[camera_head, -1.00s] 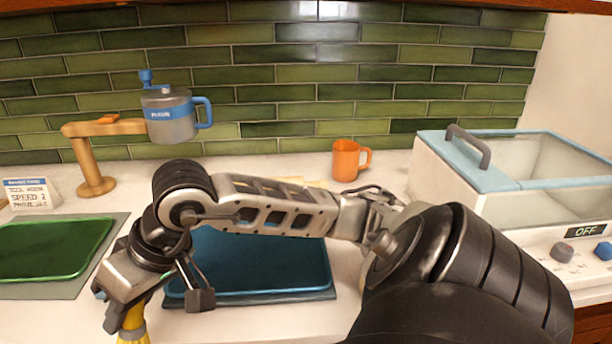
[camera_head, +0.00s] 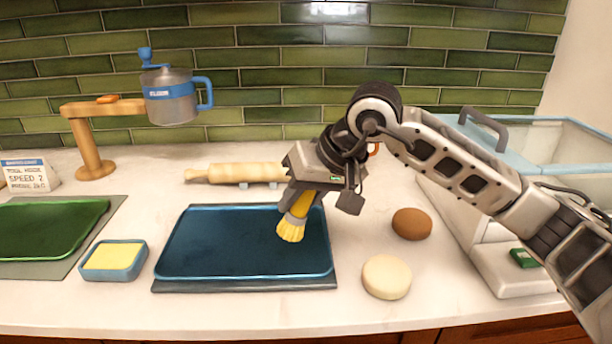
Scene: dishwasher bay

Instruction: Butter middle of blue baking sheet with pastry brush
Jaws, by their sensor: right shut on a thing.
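The blue baking sheet (camera_head: 200,250) lies on a dark mat in the middle of the counter. My right gripper (camera_head: 312,190) is shut on the yellow pastry brush (camera_head: 293,226), bristles pointing down. The brush is over the right part of the blue sheet, right of its middle. I cannot tell whether the bristles touch the surface. A small blue dish of butter (camera_head: 113,260) sits left of the sheet. My left gripper is not in view.
A green sheet (camera_head: 50,230) lies at the left. A rolling pin (camera_head: 235,173) lies behind the blue sheet. A pale dough round (camera_head: 387,277) and a brown one (camera_head: 411,223) are at the right, near a glass-walled appliance (camera_head: 470,255). A flour sifter (camera_head: 170,97) hangs from a wooden stand (camera_head: 88,145).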

